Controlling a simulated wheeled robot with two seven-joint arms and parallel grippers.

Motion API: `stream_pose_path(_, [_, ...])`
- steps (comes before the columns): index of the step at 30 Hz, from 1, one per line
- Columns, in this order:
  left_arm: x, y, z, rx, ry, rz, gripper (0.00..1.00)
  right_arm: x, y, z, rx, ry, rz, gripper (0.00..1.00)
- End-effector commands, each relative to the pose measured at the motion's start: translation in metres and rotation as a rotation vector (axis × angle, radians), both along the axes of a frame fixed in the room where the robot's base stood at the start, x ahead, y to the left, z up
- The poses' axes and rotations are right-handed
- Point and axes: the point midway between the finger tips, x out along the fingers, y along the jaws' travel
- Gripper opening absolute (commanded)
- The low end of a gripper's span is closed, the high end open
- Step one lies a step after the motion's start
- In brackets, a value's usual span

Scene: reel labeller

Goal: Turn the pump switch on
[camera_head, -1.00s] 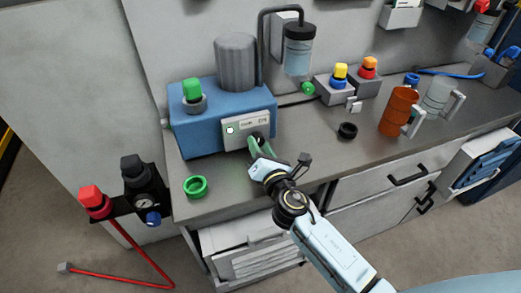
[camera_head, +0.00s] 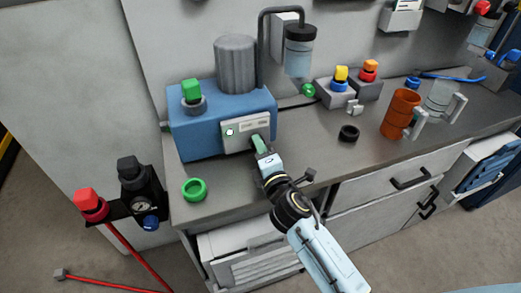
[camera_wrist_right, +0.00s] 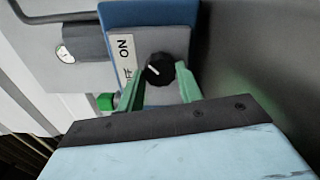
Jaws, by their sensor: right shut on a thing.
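The blue pump unit (camera_head: 200,145) stands at the left of the bench. Its pale front panel (camera_head: 236,137) has a round white spot and a small label. The pump switch, a black knob (camera_wrist_right: 160,68) with a white pointer line, is close in the right wrist view, beside an ON/OFF label (camera_wrist_right: 125,60). The pointer slants up and left towards the label; I cannot tell exactly which word it marks. My right gripper (camera_head: 257,138) is shut on the knob, its green fingers on either side. In the head view the fingers hide the knob. My left gripper is not in view.
A green ring (camera_head: 194,189) lies on the bench left of my right arm. A black ring (camera_head: 348,133) and an orange mug (camera_head: 400,114) are to the right. A pressure regulator (camera_head: 142,195) with a red-knobbed valve sits at the bench's left end.

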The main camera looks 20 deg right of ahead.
Motion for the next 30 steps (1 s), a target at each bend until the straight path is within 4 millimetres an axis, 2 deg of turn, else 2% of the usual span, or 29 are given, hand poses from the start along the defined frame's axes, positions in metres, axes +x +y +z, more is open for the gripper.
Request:
stream_pose_path(15, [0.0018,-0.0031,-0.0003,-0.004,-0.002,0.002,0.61,-0.0003,0.0000,-0.0005,0.023,0.002,0.000,0.13])
stream_pose_path(16, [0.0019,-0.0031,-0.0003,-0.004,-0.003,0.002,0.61,-0.0003,0.0000,-0.0005,0.023,0.002,0.000,0.37])
stream_pose_path(21, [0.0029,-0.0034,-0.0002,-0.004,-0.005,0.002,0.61,-0.0002,0.0000,-0.0004,0.022,0.002,0.000,0.57])
stream_pose_path(30, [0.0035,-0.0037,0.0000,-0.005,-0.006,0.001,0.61,-0.0016,0.0001,-0.0004,0.020,0.002,0.000,0.57])
